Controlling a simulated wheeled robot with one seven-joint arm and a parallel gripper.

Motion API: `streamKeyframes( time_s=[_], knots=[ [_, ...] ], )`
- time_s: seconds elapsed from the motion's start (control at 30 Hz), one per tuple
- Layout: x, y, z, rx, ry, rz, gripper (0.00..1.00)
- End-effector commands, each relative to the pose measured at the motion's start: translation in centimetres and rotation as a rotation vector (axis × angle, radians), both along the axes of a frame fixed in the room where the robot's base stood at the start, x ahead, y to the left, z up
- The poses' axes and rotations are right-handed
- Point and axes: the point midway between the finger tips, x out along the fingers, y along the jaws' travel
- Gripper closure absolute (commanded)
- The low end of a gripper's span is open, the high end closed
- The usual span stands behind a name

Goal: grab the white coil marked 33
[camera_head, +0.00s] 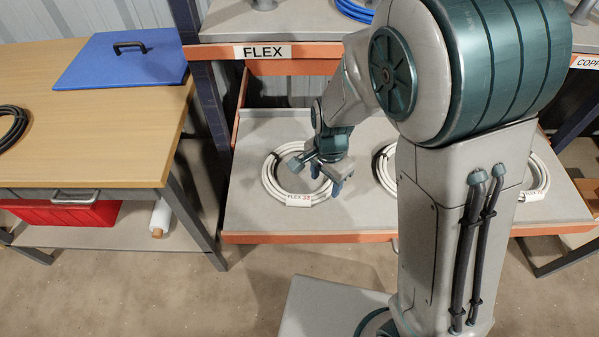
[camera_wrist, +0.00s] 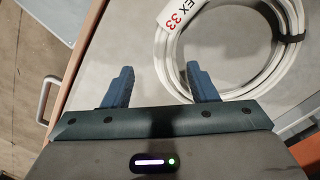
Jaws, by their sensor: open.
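The white coil marked FLEX 33 (camera_head: 272,183) lies flat on the left part of the grey shelf in the head view. Its white tag with the red 33 faces the front. In the wrist view the coil (camera_wrist: 164,55) is at the upper right, with its tag at the top edge. My gripper (camera_head: 327,183) is above the right side of the coil.
The grey shelf (camera_head: 250,215) has an orange front lip. Another white coil (camera_head: 383,172) lies to the right, partly behind my arm. A third white coil (camera_head: 537,178) is farther right. An upper shelf labelled FLEX (camera_head: 262,52) overhangs the back. A wooden workbench (camera_head: 100,130) stands left.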

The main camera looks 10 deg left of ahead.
Motion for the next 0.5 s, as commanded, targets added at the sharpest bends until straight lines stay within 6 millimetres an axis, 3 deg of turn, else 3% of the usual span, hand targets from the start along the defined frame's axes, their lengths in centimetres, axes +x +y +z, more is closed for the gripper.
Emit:
streamKeyframes(
  time_s=[0.5],
  knots=[
    [0.9, 0.0, -5.5, -0.001, 0.001, 0.000, 0.47]
  ],
)
